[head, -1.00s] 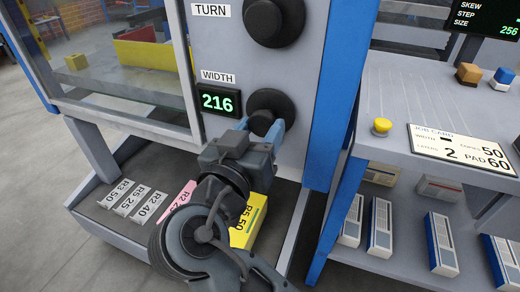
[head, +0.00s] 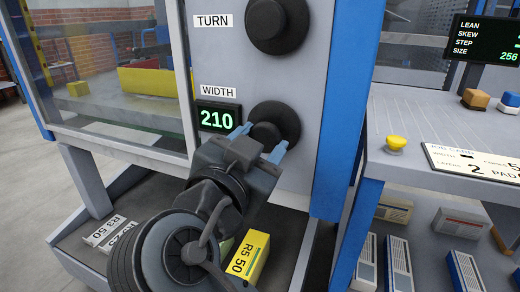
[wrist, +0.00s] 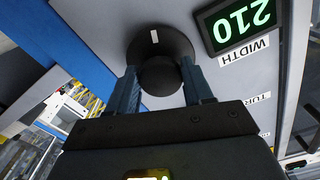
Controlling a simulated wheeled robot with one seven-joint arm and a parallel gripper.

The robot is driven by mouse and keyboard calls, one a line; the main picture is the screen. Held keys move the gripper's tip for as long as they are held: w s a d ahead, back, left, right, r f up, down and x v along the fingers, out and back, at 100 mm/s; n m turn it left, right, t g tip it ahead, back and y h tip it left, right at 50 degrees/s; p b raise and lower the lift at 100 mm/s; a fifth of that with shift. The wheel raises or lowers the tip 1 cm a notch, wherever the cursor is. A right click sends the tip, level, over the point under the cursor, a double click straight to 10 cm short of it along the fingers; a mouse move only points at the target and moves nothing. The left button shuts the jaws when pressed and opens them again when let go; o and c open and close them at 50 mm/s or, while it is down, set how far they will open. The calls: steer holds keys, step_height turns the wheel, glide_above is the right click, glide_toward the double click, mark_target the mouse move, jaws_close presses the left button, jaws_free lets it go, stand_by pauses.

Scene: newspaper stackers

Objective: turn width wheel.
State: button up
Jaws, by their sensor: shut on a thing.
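The width wheel (head: 274,124) is a round black knob on the grey machine panel, below and right of the WIDTH label (head: 218,91). The display (head: 217,118) beside it reads 210 in green. My gripper (head: 260,142) reaches up from below, its two blue fingers shut on the hub of the wheel. In the wrist view the fingers (wrist: 160,86) stand on either side of the hub, and the wheel (wrist: 158,50) shows a white mark on its rim. The wrist view shows the display (wrist: 240,23) upside down.
A similar TURN knob (head: 276,24) sits above. A blue post (head: 347,120) stands right of the panel. On the right shelf are a yellow button (head: 396,142) and a job card (head: 475,163). A yellow R5 50 block (head: 249,256) lies below.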

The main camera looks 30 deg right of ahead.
steer(key=o, duration=1)
steer(key=shift+a, duration=0.1)
steer(key=p+v, duration=0.2)
steer(key=v, duration=0.5)
steer(key=shift+s+a, duration=0.2)
steer(key=shift+f, duration=0.1)
